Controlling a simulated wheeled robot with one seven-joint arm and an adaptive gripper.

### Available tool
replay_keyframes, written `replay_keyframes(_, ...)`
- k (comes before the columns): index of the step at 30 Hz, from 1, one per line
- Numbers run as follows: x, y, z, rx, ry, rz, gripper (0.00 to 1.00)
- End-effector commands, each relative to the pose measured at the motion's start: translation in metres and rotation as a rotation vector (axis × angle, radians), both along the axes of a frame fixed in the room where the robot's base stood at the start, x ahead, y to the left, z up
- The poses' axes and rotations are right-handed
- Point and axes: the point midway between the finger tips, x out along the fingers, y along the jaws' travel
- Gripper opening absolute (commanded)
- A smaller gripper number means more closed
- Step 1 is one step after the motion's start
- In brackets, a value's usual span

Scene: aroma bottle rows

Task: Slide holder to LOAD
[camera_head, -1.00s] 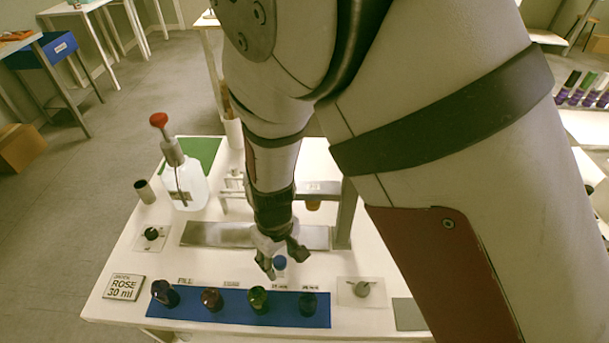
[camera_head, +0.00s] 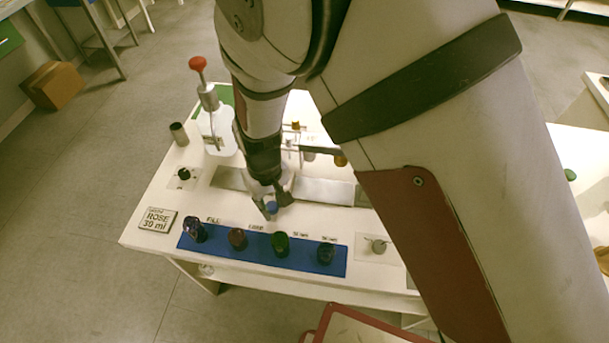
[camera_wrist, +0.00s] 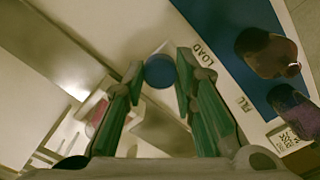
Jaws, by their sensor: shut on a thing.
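My gripper (camera_head: 274,208) is shut on the blue knob (camera_head: 271,207) of the slide holder, low over the metal rail (camera_head: 325,191). In the wrist view the blue knob (camera_wrist: 160,71) sits between the green-padded fingertips (camera_wrist: 159,75). The LOAD label (camera_wrist: 203,55) is just right of the knob there. In the head view the LOAD label (camera_head: 256,227) lies in front of the knob and slightly left. The FILL label (camera_head: 213,220) is further left. The holder's body is mostly hidden by my gripper.
Several dark bottles stand on a blue mat (camera_head: 262,256) in front of the rail. A white bottle with a red-topped pump (camera_head: 213,128) stands behind left. A sign reading ROSE 30 ml (camera_head: 158,219) is at the front left.

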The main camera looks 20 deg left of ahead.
Motion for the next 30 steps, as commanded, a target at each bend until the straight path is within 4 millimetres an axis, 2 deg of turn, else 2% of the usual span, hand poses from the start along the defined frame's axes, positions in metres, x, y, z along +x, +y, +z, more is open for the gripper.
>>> replay_keyframes(1,-0.003,0.013,0.000,0.003,-0.001,0.004,0.00)
replay_keyframes(6,-0.008,0.033,0.000,0.001,-0.001,0.000,0.00)
replay_keyframes(16,-0.009,0.035,0.000,0.000,0.000,-0.002,0.00)
replay_keyframes(17,-0.009,0.035,0.000,0.000,0.000,-0.002,0.32)
replay_keyframes(19,-0.009,0.035,0.000,0.000,0.000,-0.002,0.46)
replay_keyframes(30,-0.008,0.035,0.003,0.001,-0.001,-0.001,0.46)
